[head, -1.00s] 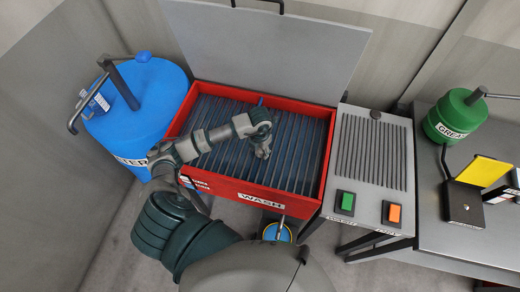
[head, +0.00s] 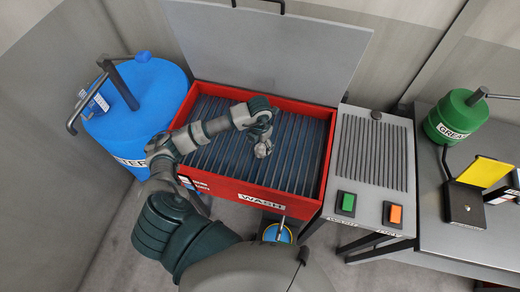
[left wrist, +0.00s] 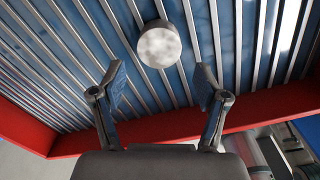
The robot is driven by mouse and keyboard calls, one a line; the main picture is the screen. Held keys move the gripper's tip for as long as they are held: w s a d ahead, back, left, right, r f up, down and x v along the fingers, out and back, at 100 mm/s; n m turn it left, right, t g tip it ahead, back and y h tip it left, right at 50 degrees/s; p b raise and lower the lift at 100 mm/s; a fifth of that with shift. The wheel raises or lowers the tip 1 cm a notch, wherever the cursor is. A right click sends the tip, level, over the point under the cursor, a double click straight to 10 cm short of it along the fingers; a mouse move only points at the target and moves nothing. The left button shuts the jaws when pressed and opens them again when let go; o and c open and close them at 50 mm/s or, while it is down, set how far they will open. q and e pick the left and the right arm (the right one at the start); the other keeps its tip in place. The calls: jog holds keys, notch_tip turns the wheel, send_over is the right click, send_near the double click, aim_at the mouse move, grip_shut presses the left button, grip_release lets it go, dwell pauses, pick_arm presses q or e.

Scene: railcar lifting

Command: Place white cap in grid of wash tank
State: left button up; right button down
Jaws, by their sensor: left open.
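The white cap (left wrist: 159,45) is a short round piece. In the left wrist view it is over the blue-grey slatted grid (left wrist: 75,45), just beyond my fingertips and roughly centred between them. It looks set on the bars, clear of both fingers. My left gripper (left wrist: 160,85) is open and empty. In the head view my left gripper (head: 262,150) is over the middle of the grid (head: 305,150) in the red wash tank (head: 275,195); I cannot make out the cap apart from it there. My right gripper is not in view.
The tank's grey lid (head: 270,50) stands open behind it. A blue drum (head: 140,115) is at the left. A grey ribbed panel with green and orange buttons (head: 372,150) is at the right. A green grease can (head: 455,115) stands on the far-right bench.

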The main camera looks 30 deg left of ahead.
aim_at(259, 151)
pick_arm(q)
notch_tip(259, 151, up, 7)
jog(key=shift+f, duration=0.1)
dwell(0.7)
